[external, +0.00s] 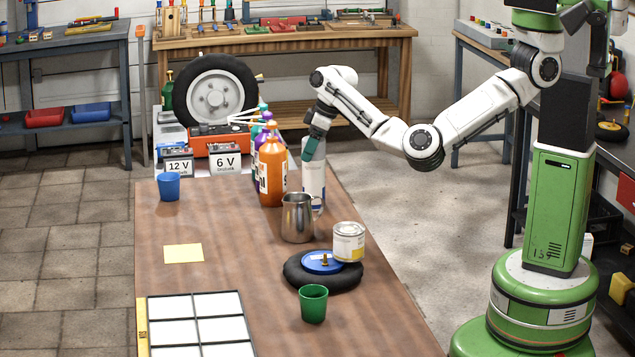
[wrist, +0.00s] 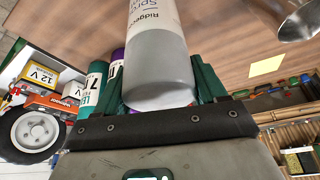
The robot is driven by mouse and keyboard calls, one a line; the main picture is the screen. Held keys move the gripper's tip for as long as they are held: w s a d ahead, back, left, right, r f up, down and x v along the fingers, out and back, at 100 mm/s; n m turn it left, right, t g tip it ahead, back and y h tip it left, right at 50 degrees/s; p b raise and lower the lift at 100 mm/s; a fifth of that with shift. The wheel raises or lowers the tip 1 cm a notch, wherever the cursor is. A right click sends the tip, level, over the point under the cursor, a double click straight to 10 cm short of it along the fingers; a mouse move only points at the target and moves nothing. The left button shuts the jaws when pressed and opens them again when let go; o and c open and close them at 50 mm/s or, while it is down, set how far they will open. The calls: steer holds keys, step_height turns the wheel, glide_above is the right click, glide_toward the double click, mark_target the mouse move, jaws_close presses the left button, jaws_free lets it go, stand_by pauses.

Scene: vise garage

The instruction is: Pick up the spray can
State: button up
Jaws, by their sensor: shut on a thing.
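The spray can (external: 314,182) is a white and grey cylinder, upright near the far right part of the table. The metal pitcher stands in front of it and overlaps its lower end, so I cannot tell whether its base touches the table. My gripper (external: 313,148) reaches it from above and is shut on its upper part. In the wrist view the spray can (wrist: 158,50), with dark lettering, sits between the green fingers of my gripper (wrist: 160,92).
Orange (external: 271,172) and other bottles stand close left of the can. The metal pitcher (external: 298,220) is just in front. A paint can (external: 348,242), black ring (external: 338,282) and green cup (external: 313,304) are nearer. A blue cup (external: 168,187) is far left. The table's left middle is mostly clear.

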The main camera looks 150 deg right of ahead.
jaws_close()
steer(key=shift+r, duration=0.15)
